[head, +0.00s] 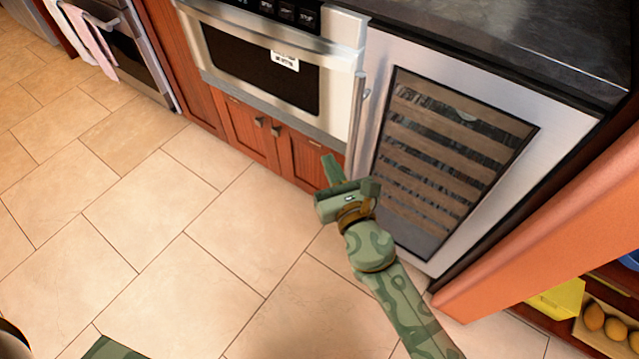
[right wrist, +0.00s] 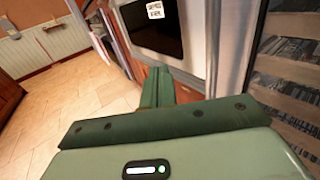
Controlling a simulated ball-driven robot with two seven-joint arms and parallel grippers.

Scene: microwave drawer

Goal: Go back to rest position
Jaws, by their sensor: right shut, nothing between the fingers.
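My right gripper (head: 330,163) is green and shut, with nothing held. It is over the tiled floor, in front of the cabinets below the microwave drawer. In the right wrist view its fingers (right wrist: 157,88) lie together and point toward the cabinet front. The steel microwave drawer (head: 258,66) has a dark window with a white label and looks shut. It also shows at the top of the right wrist view (right wrist: 150,24). My left gripper is not in view; only a green patch, perhaps my left arm, shows at the bottom left edge.
A glass-fronted cooler (head: 445,160) stands close to the right of my right gripper. An orange-brown shelf unit (head: 560,225) with eggs (head: 593,317) is at the lower right. An oven (head: 120,45) with hanging towels is at the upper left. The tiled floor (head: 150,210) is clear.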

